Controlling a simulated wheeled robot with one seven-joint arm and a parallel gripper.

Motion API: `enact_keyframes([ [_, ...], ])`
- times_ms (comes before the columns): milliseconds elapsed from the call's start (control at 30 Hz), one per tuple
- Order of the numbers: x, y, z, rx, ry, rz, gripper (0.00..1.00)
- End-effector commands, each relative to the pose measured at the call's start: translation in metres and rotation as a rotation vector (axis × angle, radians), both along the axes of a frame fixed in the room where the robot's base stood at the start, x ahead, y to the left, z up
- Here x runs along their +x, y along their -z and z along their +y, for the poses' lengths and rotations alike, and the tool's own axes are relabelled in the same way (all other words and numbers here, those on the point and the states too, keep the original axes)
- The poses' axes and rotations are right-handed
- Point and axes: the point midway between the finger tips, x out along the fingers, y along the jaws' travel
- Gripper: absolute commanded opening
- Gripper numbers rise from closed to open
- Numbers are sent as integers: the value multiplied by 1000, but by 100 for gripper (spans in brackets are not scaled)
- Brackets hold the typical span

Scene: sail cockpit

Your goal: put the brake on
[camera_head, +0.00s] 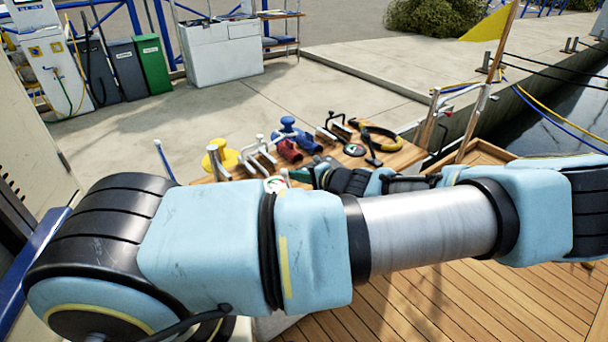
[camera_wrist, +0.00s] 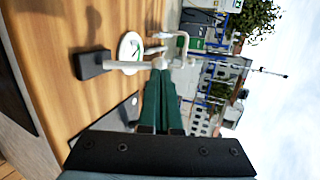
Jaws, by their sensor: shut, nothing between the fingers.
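In the wrist view an upright lever stands on the wooden top, with a pale metal shaft (camera_wrist: 120,65) rising from a black block (camera_wrist: 93,64) to a pale knob. Nothing marks it clearly as the brake. My gripper (camera_wrist: 161,73) is shut, with its green fingertips at the knob end of this lever. I cannot tell whether they touch it. In the head view my gripper (camera_head: 300,175) is mostly behind my own arm, which also hides the lever's lower part.
A round white gauge (camera_wrist: 131,47) is beside the lever. The wooden top also carries a yellow knob (camera_head: 222,157), red fitting (camera_head: 288,150), blue fitting (camera_head: 290,130), black-handled lever (camera_head: 370,152) and yellow-black ring (camera_head: 382,138). A wooden post (camera_head: 480,110) rises at right.

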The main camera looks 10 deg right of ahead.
Motion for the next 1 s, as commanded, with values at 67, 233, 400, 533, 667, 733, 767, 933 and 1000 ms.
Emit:
enact_keyframes([
  [67,1,1,1,0,1,0,0],
  [233,1,1,1,-1,1,1,0],
  [400,3,-1,2,-8,-3,15,0],
  [533,10,-4,6,-42,-8,82,0],
  [667,20,2,9,-61,-2,123,0],
  [733,24,3,11,-59,-1,121,0],
  [767,25,3,11,-59,1,122,0],
  [933,25,2,11,-58,1,122,0],
  [1000,25,2,11,-58,1,122,0],
])
